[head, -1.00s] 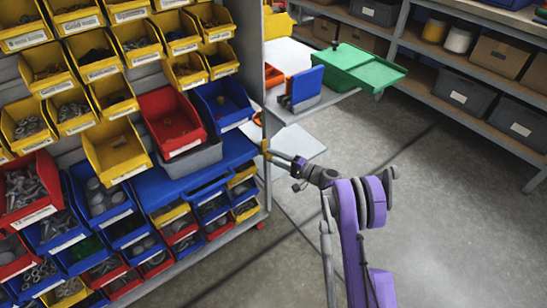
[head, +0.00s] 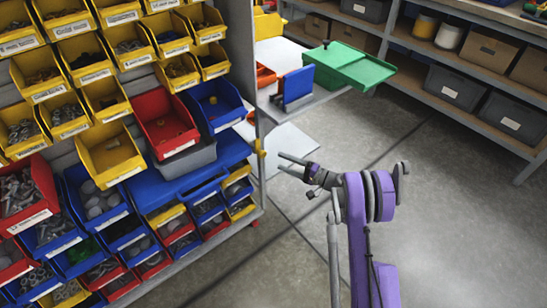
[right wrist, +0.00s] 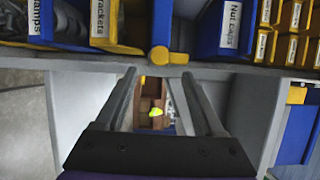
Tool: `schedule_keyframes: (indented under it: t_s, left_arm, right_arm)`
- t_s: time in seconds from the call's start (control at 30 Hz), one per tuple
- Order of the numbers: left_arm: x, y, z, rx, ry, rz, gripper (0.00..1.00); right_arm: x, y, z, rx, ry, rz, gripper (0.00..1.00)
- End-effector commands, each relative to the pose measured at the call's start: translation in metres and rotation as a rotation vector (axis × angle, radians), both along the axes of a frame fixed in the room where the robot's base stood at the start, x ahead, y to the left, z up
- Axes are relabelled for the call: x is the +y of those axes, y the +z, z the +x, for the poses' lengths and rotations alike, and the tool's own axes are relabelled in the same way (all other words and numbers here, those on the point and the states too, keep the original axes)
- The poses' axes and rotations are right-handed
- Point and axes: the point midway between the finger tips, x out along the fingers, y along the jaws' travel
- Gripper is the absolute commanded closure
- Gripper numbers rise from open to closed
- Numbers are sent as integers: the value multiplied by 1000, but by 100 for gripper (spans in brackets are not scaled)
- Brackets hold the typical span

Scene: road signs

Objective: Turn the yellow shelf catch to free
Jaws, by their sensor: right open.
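The yellow shelf catch (head: 260,147) is on the right edge of the bin shelf in the head view. In the right wrist view the catch (right wrist: 160,55) is a rounded yellow piece with a short arm pointing to the right. My right gripper (head: 281,163) is just right of the catch, apart from it, with its fingers parted and nothing between them. In the right wrist view the gripper (right wrist: 159,74) points at the catch, which lies just beyond the fingertips. My left gripper is in neither view.
Yellow, red and blue bins fill the shelf, including a red bin (head: 164,122) near the catch. A side surface behind holds a green box (head: 350,66) and a blue panel (head: 298,84). Grey shelving (head: 440,52) stands at the back right. The floor (head: 420,190) is clear.

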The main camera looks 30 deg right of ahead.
Motion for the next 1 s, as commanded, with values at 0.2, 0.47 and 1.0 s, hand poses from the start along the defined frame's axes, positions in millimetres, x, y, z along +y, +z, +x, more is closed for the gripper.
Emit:
schedule_keyframes:
  t_s: [0.2, 0.47, 1.0]
  left_arm:
    - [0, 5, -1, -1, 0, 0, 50]
    - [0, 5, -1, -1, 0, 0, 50]
    - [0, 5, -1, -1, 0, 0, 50]
  right_arm:
    - [-13, 0, -25, 0, 0, 1, 30]
    - [-15, -1, -30, 1, 1, 0, 30]
    - [7, 7, -24, 43, 31, -33, 30]
